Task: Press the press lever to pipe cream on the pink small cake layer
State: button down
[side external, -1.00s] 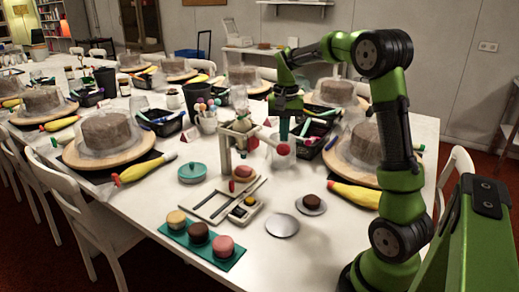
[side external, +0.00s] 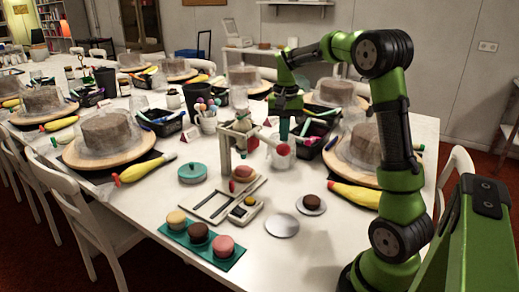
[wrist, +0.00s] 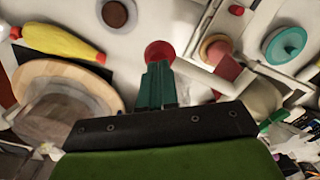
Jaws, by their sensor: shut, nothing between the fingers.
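The cream press (side external: 225,155) is a pale frame standing on the table, with a lever ending in a red knob (side external: 282,150). A small pink cake layer (side external: 243,173) sits under the press. My gripper (side external: 284,138) is shut and empty, pointing down just above the red knob. In the wrist view the red knob (wrist: 158,50) shows just beyond the shut green fingertips (wrist: 157,68); I cannot tell whether they touch it.
A green tray (side external: 232,262) holds a yellow, a brown and a pink cake layer. A teal lid (side external: 192,173), an empty silver disc (side external: 282,225) and a brown cake on a disc (side external: 312,202) lie nearby. A covered cake stand and a yellow piping bag (side external: 353,194) are at the right.

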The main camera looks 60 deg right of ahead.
aim_at(283, 145)
jog(key=shift+f, duration=0.1)
jog(key=shift+f, duration=2.5)
jog(key=shift+r, duration=0.1)
dwell(4.9)
